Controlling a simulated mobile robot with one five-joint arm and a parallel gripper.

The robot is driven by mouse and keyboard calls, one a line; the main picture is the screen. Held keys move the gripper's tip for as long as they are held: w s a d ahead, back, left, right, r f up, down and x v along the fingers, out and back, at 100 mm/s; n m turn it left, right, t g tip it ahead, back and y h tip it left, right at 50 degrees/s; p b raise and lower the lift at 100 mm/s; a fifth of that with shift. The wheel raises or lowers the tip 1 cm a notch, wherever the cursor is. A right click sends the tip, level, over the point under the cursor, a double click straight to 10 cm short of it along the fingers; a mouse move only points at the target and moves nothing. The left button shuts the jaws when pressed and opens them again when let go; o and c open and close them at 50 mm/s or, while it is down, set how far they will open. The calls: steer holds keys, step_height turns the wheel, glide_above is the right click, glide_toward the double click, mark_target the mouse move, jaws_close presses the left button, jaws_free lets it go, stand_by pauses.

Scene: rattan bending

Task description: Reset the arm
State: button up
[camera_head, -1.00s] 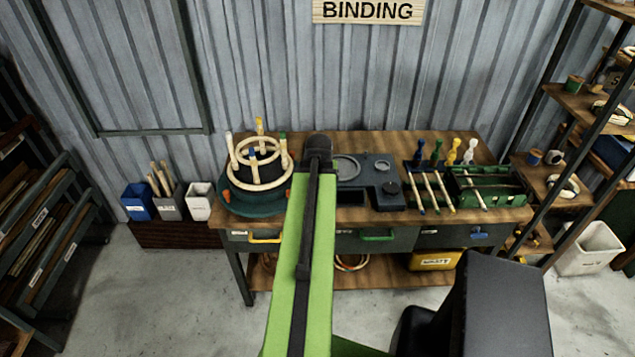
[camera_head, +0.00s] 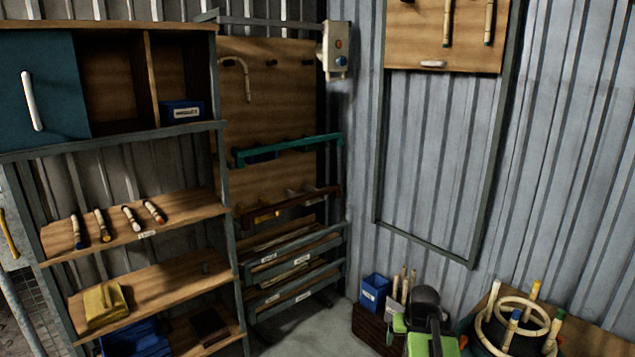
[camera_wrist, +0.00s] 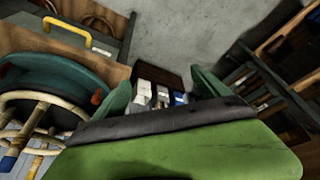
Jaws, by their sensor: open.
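My gripper (camera_wrist: 164,88) shows in the wrist view with its two dark green fingers spread apart and nothing between them. The small bins (camera_wrist: 160,95) show beyond the gap. In the head view my arm's dark wrist and green link (camera_head: 427,318) are at the bottom, right of centre, in front of the bins; the fingertips cannot be made out there. The rattan ring jig (camera_head: 508,325) stands right of my arm in the head view. It also shows at the left edge of the wrist view (camera_wrist: 38,118), apart from the fingers.
A blue bin (camera_head: 375,291) and a bin with sticks stand on a dark crate (camera_head: 370,327) by my arm. A shelf unit (camera_head: 140,232) with tools fills the left. A rack (camera_head: 290,262) stands in the corner. Bare floor (camera_head: 308,328) shows between.

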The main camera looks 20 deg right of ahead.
steer(key=w+a+f+n+y, duration=0.1)
steer(key=w+a+n, duration=0.3)
steer(key=a, duration=1.1)
steer(key=s+a+g, duration=0.1)
steer(key=s+a, duration=0.1)
steer(key=a, duration=0.6)
steer(key=s+a+f+n+g, duration=0.1)
steer(key=s+a+g, duration=0.1)
steer(key=a, duration=0.6)
steer(key=shift+s+a+f+g+y+b, duration=0.2)
steer(key=shift+a+f+g+y+b, duration=0.1)
steer(key=shift+a+y+b, duration=0.1)
